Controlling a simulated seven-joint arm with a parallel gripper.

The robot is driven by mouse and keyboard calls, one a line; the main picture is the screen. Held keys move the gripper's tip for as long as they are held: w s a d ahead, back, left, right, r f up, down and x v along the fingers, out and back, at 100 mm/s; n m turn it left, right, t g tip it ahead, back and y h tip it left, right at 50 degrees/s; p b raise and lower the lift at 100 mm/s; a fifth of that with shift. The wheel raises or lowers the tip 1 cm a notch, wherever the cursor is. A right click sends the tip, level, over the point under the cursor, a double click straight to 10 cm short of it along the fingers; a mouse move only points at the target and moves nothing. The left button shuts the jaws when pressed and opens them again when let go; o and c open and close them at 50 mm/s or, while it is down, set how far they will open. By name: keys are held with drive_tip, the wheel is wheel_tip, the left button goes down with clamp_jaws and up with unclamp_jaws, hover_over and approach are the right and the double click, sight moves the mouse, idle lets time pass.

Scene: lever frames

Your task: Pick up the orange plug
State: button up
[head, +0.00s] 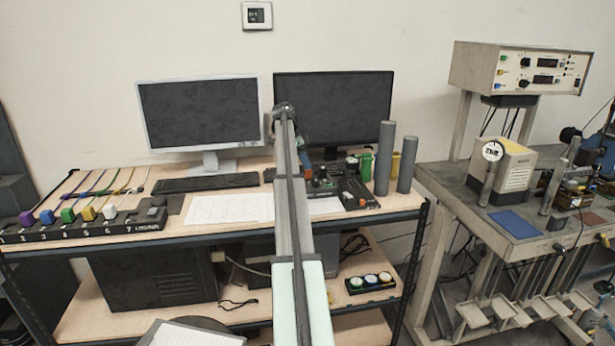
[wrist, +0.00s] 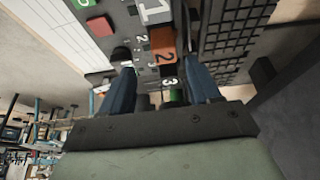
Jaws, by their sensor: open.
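The orange plug (wrist: 162,42) shows in the wrist view on a dark panel with white number labels, with a "2" on or at its near end. My gripper (wrist: 160,68) is open, its blue fingers apart. The plug lies between and a little beyond the fingertips as pictured; whether they touch it I cannot tell. In the head view my arm covers much of the area around my gripper, and the orange plug is not clear there.
A keyboard (wrist: 240,28) lies right of the panel in the wrist view. In the head view, two grey cylinders (head: 385,158) (head: 406,165) stand right, monitors (head: 200,113) (head: 335,105) stand behind, and a strip of coloured plugs (head: 90,228) lies left. Paper (head: 228,208) covers the middle.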

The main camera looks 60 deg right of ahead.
drive_tip(key=shift+w+x, duration=0.2)
drive_tip(key=shift+x, duration=1.05)
drive_tip(key=shift+w+x, duration=0.2)
drive_tip(key=shift+x, duration=1.05)
drive_tip(key=shift+d, duration=0.1)
drive_tip(key=shift+c, duration=0.4)
drive_tip(key=c, duration=1)
drive_tip(key=shift+r, duration=5.95)
